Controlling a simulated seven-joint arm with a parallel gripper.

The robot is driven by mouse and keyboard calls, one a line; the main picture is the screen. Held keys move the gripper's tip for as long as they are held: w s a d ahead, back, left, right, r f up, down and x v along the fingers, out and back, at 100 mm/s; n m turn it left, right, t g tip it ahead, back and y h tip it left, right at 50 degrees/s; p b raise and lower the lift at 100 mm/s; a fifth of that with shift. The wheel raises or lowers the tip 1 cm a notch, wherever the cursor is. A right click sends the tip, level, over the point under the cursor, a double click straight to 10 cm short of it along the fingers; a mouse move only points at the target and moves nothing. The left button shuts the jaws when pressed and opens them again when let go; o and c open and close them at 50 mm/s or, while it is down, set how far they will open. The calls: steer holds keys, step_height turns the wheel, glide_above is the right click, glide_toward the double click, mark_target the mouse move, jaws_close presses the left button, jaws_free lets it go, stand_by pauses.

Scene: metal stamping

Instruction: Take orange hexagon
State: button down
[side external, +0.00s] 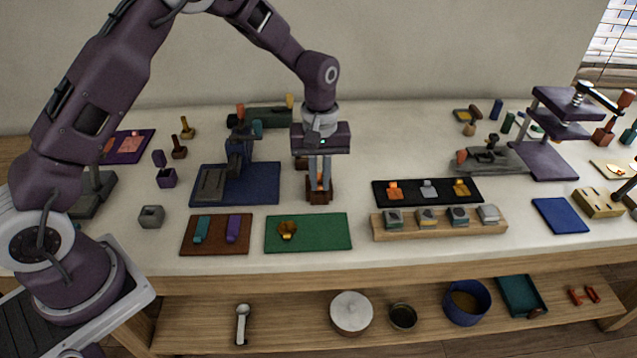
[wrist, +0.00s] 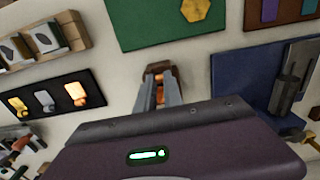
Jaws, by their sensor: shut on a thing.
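My gripper (side external: 319,187) points straight down over the middle of the table. It is shut on an upright orange piece (side external: 320,175), which shows between the fingers above a small brown block (side external: 319,197). The fingers hide much of the piece, and I cannot tell its outline or whether it is clear of the block. In the wrist view the fingertips (wrist: 160,88) meet at the brown block (wrist: 158,69). A gold-orange piece (side external: 287,230) lies apart on the green mat (side external: 325,235). It looks hexagonal in the wrist view (wrist: 203,14).
Right of my gripper are a black tray (side external: 430,183) with three small pieces and a wooden rack (side external: 440,233) with several blocks. A press on a blue mat (side external: 265,190) stands close on the left. A brown mat (side external: 217,250) lies front left.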

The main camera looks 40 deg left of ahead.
mark_target(320, 186)
steer(key=shift+r, duration=2.5)
